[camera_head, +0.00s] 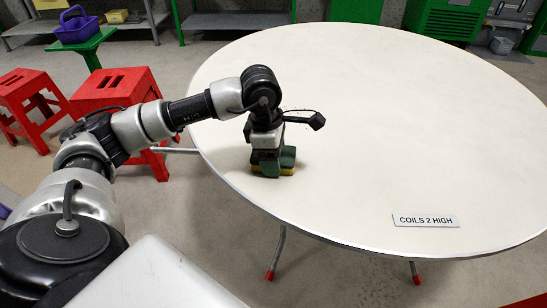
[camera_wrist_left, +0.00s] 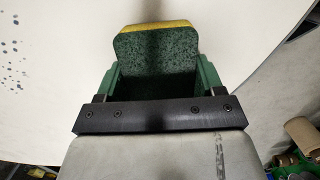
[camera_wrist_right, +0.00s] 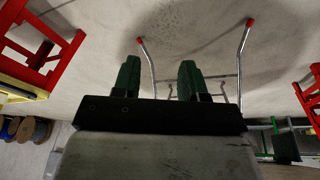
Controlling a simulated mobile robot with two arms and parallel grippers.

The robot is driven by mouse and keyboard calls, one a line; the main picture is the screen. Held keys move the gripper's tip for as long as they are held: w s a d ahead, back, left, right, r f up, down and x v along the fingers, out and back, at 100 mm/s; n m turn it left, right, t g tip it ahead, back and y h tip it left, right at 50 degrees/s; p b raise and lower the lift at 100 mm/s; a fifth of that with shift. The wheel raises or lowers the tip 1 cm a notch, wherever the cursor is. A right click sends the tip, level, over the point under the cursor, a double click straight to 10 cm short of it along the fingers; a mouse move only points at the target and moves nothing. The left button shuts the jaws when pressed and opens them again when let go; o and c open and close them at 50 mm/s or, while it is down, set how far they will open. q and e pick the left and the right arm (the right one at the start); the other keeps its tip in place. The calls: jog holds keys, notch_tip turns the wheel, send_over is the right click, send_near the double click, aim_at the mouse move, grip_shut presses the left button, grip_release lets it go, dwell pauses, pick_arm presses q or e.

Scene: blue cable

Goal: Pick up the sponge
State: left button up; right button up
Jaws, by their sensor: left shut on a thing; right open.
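The sponge (camera_head: 287,165) has a green scouring side and a yellow side. It is at the left part of the white round table (camera_head: 400,120), near the edge. My left gripper (camera_head: 268,160) points down at it and is shut on it. In the left wrist view the sponge (camera_wrist_left: 158,52) sits between the green fingers of the left gripper (camera_wrist_left: 160,82). I cannot tell whether it touches the table. My right gripper (camera_wrist_right: 158,78) shows in the right wrist view, open and empty, with its two green fingers apart. It is not in the head view.
A sign reading "COILS 2 HIGH" (camera_head: 425,220) lies near the table's front right edge. Red stools (camera_head: 118,92) stand left of the table. A purple basket (camera_head: 76,27) is on a green stand behind them. Most of the tabletop is clear.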

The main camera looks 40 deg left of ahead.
pick_arm(q)
jog(key=shift+r, duration=0.5)
jog(key=r, duration=0.2)
jog(key=r+p, duration=0.1)
jog(key=r, duration=0.1)
jog(key=shift+w+d, duration=0.3)
jog(key=shift+d, duration=0.1)
jog(key=w+d+r, duration=0.2)
jog(key=d, duration=0.1)
jog(key=w+d+r+p, duration=0.1)
jog(key=w+d+r, duration=0.1)
jog(key=d, duration=0.1)
jog(key=w+d+r, duration=0.2)
jog(key=shift+w+d, duration=0.1)
jog(key=shift+d, duration=0.3)
pick_arm(e)
jog(key=s+x, duration=0.1)
jog(key=x, duration=0.7)
jog(key=shift+f, duration=0.4)
jog(key=shift+a, duration=0.15)
